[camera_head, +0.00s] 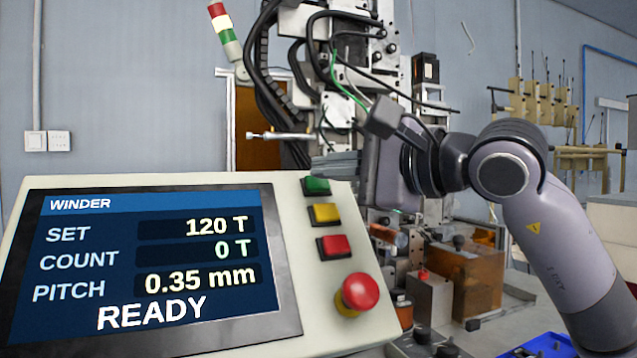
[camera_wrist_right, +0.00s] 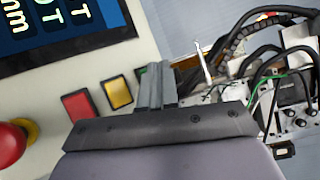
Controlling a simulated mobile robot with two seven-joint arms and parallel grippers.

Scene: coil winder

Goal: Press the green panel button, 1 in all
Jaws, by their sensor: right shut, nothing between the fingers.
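The green button (camera_head: 317,185) is the top one in a column on the right side of the cream winder panel (camera_head: 367,323). My right gripper (camera_head: 322,164) comes in from the right, shut and empty, with its fingertips just above and behind the green button in the head view. In the right wrist view the closed fingers (camera_wrist_right: 155,72) cover most of the green button (camera_wrist_right: 140,76), and only its edge shows beside them. I cannot tell whether fingertips and button touch. My left gripper is not in view.
Below the green button sit a yellow button (camera_head: 325,214), a red button (camera_head: 334,246) and a red mushroom knob (camera_head: 360,291). The panel screen (camera_head: 150,265) reads READY, COUNT 0 T. The winder machine (camera_head: 340,75) with cables stands close behind my gripper.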

